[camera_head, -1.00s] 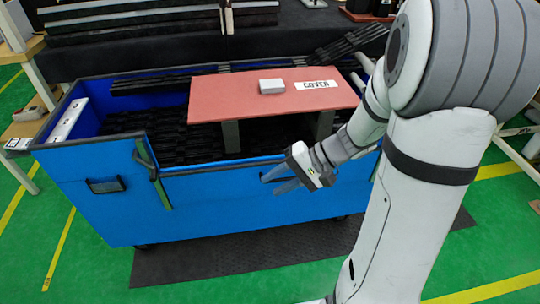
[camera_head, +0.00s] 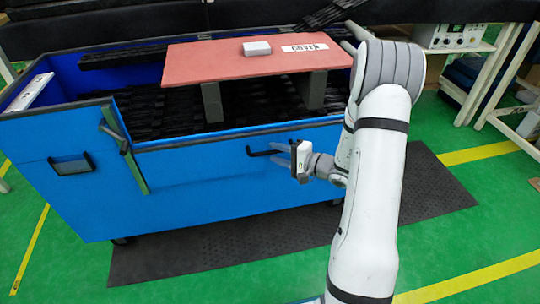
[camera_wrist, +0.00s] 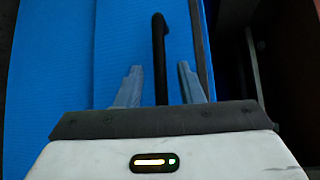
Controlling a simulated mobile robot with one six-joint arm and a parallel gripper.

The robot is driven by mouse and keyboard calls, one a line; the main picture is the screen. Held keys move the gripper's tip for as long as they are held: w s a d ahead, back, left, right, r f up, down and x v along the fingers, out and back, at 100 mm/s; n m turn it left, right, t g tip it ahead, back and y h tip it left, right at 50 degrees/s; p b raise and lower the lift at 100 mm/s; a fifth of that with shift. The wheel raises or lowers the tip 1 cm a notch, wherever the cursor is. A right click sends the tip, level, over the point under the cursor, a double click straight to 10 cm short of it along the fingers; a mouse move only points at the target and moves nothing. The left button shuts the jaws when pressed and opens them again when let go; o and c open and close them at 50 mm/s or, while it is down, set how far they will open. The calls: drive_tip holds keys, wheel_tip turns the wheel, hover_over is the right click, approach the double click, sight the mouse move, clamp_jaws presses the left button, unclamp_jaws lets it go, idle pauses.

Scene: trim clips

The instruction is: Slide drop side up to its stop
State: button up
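The drop side (camera_head: 205,168) is the blue front panel of the blue bin, with a dark top edge. That edge sits below the top of the fixed front wall on the left. A black bar handle (camera_head: 262,152) sticks out from the panel near its top. My gripper (camera_head: 283,155) is at this handle in the head view. In the wrist view, my gripper (camera_wrist: 158,85) is open, its two grey fingers apart. The black handle (camera_wrist: 159,50) runs between them, with a gap visible on each side. The blue panel (camera_wrist: 115,40) fills the background there.
A red board (camera_head: 220,62) carrying a white block (camera_head: 257,48) and a label lies across the bin on grey supports. Black ribbed parts (camera_head: 165,112) fill the bin. A black latch (camera_head: 113,138) sits left of the drop side. A dark floor mat (camera_head: 210,255) lies in front.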

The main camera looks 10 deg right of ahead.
drive_tip(key=shift+x, duration=1)
drive_tip(key=shift+c, duration=0.2)
clamp_jaws()
